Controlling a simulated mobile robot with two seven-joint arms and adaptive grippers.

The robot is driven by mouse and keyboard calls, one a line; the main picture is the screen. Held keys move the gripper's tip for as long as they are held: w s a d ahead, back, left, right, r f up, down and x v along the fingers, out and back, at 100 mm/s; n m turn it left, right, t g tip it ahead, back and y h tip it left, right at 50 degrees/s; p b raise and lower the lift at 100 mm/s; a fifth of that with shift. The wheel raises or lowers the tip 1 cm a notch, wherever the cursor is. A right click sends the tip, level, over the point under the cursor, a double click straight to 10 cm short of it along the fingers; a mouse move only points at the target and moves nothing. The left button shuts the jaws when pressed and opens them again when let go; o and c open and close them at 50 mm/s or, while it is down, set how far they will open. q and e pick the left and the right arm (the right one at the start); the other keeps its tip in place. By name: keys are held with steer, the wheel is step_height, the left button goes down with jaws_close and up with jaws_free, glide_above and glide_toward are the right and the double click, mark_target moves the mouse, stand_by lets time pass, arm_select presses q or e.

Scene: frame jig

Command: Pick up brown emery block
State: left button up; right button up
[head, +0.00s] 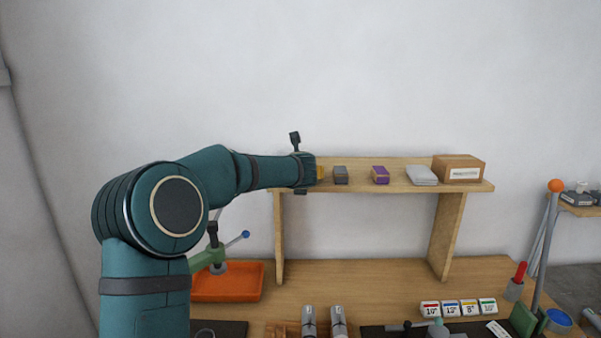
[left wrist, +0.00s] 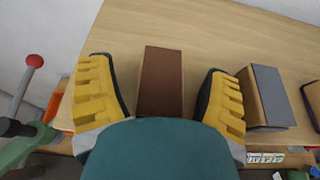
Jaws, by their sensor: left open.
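The brown emery block (left wrist: 161,82), with a dark brown top and light wooden-coloured sides, lies on the wooden shelf (head: 400,188). In the left wrist view it sits between the two yellow fingers of my left gripper (left wrist: 157,66), with a small gap showing on each side. My left gripper is open and holds nothing. In the head view my left gripper (head: 319,173) is at the shelf's left end, and I cannot make out the brown block there behind it. My right gripper is not in view.
A grey-topped block (head: 340,175) lies close right of the gripper, then a purple block (head: 380,175), a pale grey stack (head: 422,176) and a cardboard box (head: 459,169). Below are an orange tray (head: 228,283), a green clamp (head: 206,259) and labelled boxes (head: 458,308).

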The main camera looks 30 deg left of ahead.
arm_select(q)
steer(key=c, duration=1.3)
